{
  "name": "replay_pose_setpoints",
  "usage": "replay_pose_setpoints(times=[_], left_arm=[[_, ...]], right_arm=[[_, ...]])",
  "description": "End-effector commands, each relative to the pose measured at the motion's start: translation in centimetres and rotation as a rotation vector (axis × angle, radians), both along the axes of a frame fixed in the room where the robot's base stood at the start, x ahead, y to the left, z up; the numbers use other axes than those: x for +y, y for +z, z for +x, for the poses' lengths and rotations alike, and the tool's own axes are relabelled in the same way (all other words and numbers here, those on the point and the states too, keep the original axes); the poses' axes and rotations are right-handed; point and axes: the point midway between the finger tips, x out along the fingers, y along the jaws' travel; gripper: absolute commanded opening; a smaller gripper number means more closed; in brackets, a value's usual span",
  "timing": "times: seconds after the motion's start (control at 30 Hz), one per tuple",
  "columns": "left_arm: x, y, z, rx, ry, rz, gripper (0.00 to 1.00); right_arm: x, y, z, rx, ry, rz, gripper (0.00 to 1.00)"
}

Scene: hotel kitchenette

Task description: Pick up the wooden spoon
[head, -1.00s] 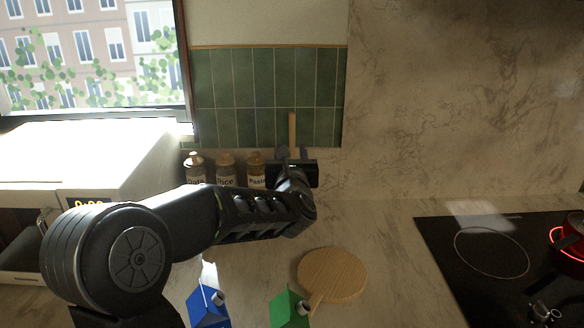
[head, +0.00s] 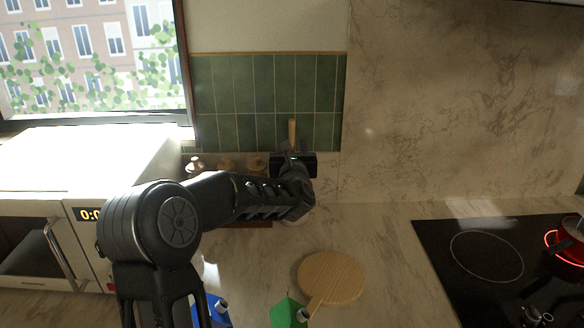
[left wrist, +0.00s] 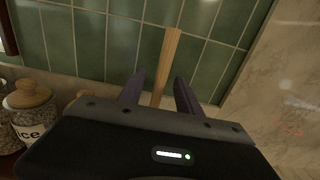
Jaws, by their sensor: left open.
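The wooden spoon shows as a pale upright handle (head: 292,131) in front of the green tiles in the head view. Its lower part is hidden behind my left gripper (head: 292,149). In the left wrist view the spoon handle (left wrist: 168,62) leans slightly and stands between the two dark fingers of my left gripper (left wrist: 158,88). The fingers are open, with a gap visible on each side of the handle. What the spoon stands in is hidden by the gripper body. My right gripper is not in view.
Storage jars with wooden lids (head: 227,163) stand left of the gripper; one jar (left wrist: 32,110) is close in the wrist view. A round wooden board (head: 333,276), blue carton (head: 208,312) and green carton (head: 287,313) are nearer. A microwave (head: 60,235) is left, a hob (head: 490,262) right.

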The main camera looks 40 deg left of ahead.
Motion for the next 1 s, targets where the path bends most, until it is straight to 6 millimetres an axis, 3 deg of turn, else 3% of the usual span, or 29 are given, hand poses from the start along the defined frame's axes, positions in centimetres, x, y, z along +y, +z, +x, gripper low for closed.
replay_pose_setpoints(times=[0.7,1.0], left_arm=[[0.59,-0.07,0.68,0.000,0.000,0.000,0.40],[0.59,-0.07,0.68,0.000,0.000,0.000,0.16]], right_arm=[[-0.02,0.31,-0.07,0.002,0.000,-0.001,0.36],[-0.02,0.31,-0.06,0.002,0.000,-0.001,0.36]])
